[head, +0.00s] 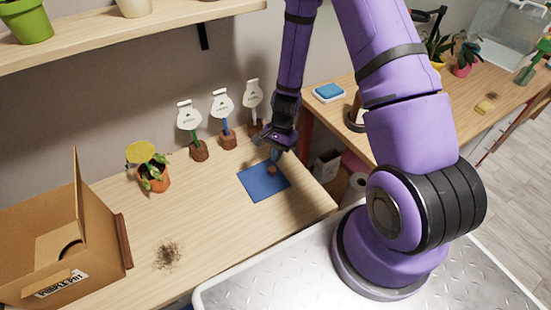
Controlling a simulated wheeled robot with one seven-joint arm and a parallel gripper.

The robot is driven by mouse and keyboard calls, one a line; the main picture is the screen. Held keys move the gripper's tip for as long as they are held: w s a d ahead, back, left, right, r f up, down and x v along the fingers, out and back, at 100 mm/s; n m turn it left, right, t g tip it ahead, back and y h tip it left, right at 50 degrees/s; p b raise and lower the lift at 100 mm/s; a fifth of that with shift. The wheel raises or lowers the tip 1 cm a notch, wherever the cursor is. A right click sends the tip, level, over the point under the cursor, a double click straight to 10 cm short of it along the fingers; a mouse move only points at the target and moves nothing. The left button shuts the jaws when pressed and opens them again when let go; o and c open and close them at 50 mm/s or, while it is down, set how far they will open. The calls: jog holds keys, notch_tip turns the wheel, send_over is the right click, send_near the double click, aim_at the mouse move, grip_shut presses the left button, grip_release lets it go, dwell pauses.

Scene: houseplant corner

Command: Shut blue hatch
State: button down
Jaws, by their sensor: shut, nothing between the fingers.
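A flat blue square (262,186) lies on the near wooden table, right of the middle; I cannot tell whether it is a hatch or a mat. A small brown piece and a grey-blue piece show at its upper right edge, too small to identify. A second blue square (328,91) in a white frame lies on the far table at the right; I cannot tell whether it is a hatch. My gripper (276,148) points down just above the upper right edge of the near blue square. It is shut and holds nothing. It partly covers the table behind it.
Several tag stands, including a green-stemmed one (198,150), line the wall. A potted plant (154,178), an open cardboard box (40,262) and spilled soil (167,255) are at left. A shelf (110,40) overhangs. Table in front of the blue square is clear.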

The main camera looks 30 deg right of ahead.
jog(key=s+r+n+t+h, duration=0.1)
jog(key=s+r+n+t, duration=0.15)
jog(key=r, duration=1.45)
jog(key=s+r+n+t, duration=0.15)
jog(key=r+n, duration=0.25)
jog(key=r, duration=1.2)
jog(key=s+d+r+n+t+h, duration=0.1)
jog(key=s+r+n, duration=0.4)
jog(key=s+r, duration=0.8)
jog(key=shift+s+n+t+h, duration=0.35)
jog(key=shift+s+t+h, duration=0.45)
jog(key=shift+s, duration=1)
